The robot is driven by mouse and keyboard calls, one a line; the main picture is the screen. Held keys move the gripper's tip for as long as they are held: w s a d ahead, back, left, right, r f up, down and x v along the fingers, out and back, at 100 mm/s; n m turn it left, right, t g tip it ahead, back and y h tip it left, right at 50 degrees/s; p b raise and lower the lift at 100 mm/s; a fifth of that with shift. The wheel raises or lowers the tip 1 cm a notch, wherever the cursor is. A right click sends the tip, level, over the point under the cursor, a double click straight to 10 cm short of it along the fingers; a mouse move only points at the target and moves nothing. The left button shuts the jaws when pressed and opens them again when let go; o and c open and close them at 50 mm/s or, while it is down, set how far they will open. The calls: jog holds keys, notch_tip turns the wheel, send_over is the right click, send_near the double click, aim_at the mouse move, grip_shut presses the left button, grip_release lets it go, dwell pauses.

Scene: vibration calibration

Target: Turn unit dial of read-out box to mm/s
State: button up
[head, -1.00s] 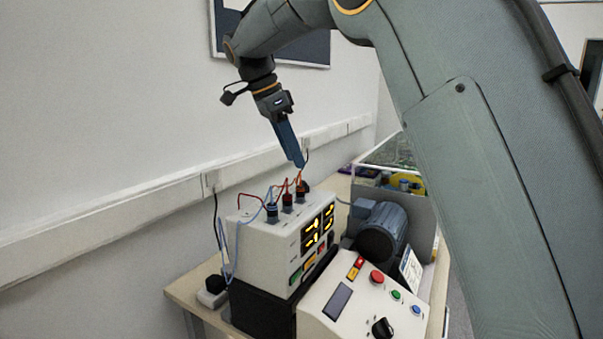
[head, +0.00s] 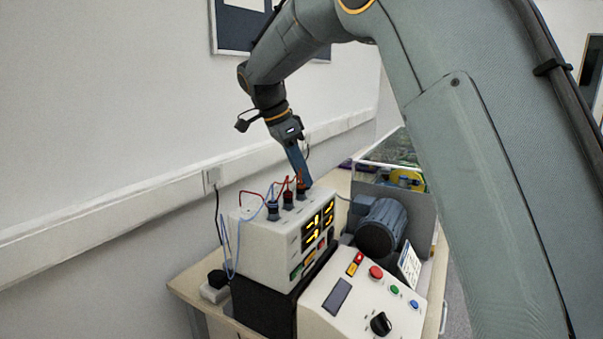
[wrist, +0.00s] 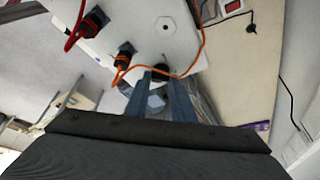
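The read-out box (head: 272,246) is a white box with lit yellow digits on its front, standing on a black block. Three dark round fittings stand in a row on its top. My gripper (head: 306,183) points down at the rearmost fitting (head: 301,190). In the wrist view, my two blue fingers (wrist: 160,76) are apart, with the black knob-like fitting (wrist: 160,70) between or just beyond their tips. I cannot tell whether they touch it. This fitting may be the unit dial; no mm/s marking is legible.
Red plug (wrist: 93,22) and orange-cabled plug (wrist: 123,58) stand beside the fitting, and an orange cable (wrist: 201,45) loops close to my fingers. A blue-grey motor (head: 381,228) and a control panel (head: 357,302) with buttons and a black knob lie to the right. The wall is behind.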

grip_shut()
jog(key=shift+n, duration=0.4)
jog(key=n, duration=0.1)
jog(key=n+t, duration=0.1)
jog(key=n, duration=0.1)
jog(key=shift+s+d+n+t+y+b, duration=0.1)
jog(key=shift+s+n+t+y+b, duration=0.05)
jog(key=shift+n+t+y+b, duration=0.15)
jog(key=n+y, duration=0.1)
jog(key=n, duration=0.2)
jog(key=shift+s+d+n+t, duration=0.1)
jog(key=shift+n+t, duration=0.2)
jog(key=shift+t, duration=0.1)
jog(key=n+y, duration=0.1)
jog(key=n, duration=0.1)
jog(key=n+p, duration=0.1)
jog(key=n, duration=0.1)
jog(key=shift+d+r+t+y, duration=0.1)
jog(key=shift+d+t+y, duration=0.05)
jog(key=shift+t+y, duration=0.25)
jog(key=shift+n+y+p, duration=0.6)
jog(key=shift+n+p, duration=0.25)
jog(key=shift+n, duration=1.15)
